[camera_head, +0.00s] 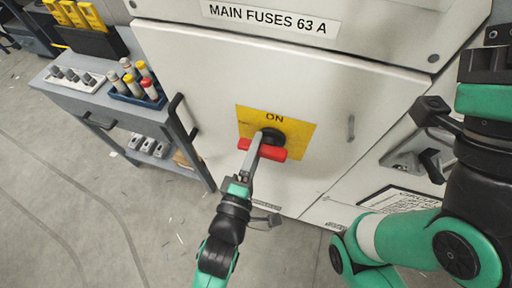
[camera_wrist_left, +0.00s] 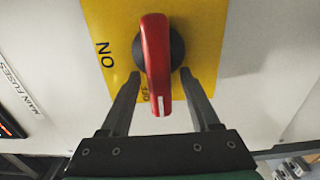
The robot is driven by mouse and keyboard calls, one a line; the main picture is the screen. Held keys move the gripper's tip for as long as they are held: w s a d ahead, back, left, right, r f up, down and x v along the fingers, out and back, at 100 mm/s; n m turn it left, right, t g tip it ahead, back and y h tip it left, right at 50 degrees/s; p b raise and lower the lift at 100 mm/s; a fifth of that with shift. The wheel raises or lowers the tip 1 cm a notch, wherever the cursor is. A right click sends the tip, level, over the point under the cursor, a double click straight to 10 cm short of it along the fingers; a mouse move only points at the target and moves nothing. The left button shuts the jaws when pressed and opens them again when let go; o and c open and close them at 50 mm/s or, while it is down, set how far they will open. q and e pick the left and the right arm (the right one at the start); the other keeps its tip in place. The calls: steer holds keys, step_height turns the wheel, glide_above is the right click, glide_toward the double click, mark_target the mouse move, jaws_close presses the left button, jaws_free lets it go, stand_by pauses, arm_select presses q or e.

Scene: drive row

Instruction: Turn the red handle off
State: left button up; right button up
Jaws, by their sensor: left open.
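The red handle (camera_head: 262,149) is mounted on a black round hub on a yellow plate (camera_head: 302,133), with ON printed along the plate's top edge. The handle lies roughly crosswise in the head view. In the left wrist view the red handle (camera_wrist_left: 157,60) has its white-marked end beside partly hidden OFF lettering. My left gripper (camera_head: 258,140) is at the handle. In the left wrist view my left gripper (camera_wrist_left: 160,78) is open, one finger on each side of the handle, with gaps showing. My right arm is at the right edge; its fingers cannot be made out.
The plate is on a grey cabinet door (camera_head: 190,75) under a MAIN FUSES 63 A label (camera_head: 268,19). A recessed black lever (camera_head: 432,165) is at the right. A trolley (camera_head: 85,103) with a blue tray of fuses stands left. The floor in front is open.

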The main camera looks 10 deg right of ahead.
arm_select(q)
steer(key=shift+s+a, duration=0.15)
steer(key=shift+s, duration=0.15)
steer(key=p+v, duration=0.2)
steer(key=v, duration=0.9)
steer(key=shift+p, duration=0.3)
